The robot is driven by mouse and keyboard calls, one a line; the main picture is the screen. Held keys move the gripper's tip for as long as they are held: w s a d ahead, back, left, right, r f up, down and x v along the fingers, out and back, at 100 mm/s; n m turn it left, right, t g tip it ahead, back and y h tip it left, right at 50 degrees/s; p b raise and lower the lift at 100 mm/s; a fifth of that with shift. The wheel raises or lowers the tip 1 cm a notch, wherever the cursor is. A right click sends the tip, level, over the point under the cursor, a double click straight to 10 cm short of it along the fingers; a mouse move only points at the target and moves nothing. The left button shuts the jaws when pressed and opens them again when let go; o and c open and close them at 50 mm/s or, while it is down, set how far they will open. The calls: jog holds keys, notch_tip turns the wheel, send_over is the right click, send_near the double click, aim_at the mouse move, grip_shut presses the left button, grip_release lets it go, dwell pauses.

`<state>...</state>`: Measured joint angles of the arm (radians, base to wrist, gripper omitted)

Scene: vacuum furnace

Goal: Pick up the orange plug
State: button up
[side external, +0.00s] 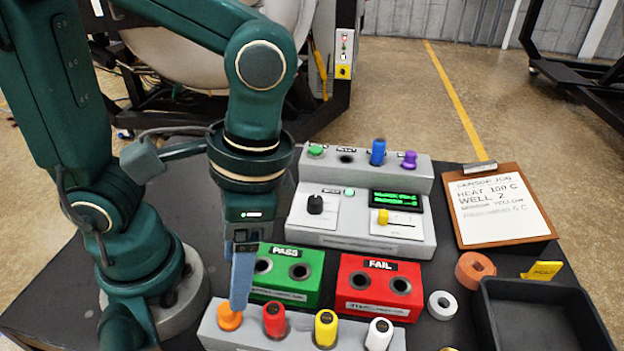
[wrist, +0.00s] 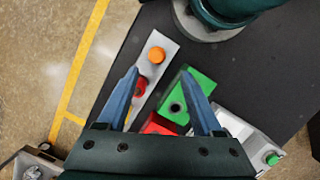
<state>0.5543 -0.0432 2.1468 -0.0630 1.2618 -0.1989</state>
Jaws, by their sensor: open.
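The orange plug (side external: 229,318) stands at the left end of a light grey rack (side external: 252,338) in the side view, partly covered by my gripper. My gripper (side external: 240,303) points down just above it, and only one finger shows clearly there. In the wrist view the orange plug (wrist: 156,55) lies just past the tips of my open gripper (wrist: 160,72), roughly in line with the gap. Nothing is between the fingers. The exact height gap cannot be told.
Red (side external: 274,320), yellow (side external: 326,328) and white (side external: 378,335) plugs share the rack to the right. Behind stand a green PASS block (side external: 287,275) and a red FAIL block (side external: 379,287). A black tray (side external: 540,320) and a clipboard (side external: 500,207) lie right.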

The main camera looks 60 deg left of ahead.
aim_at(226, 308)
jog(key=shift+s+d+f+m+g, duration=0.25)
jog(key=shift+s+f+m+g, duration=0.05)
jog(key=shift+s+f, duration=0.2)
jog(key=shift+x, duration=2.4)
jog(key=shift+a, duration=0.1)
grip_shut()
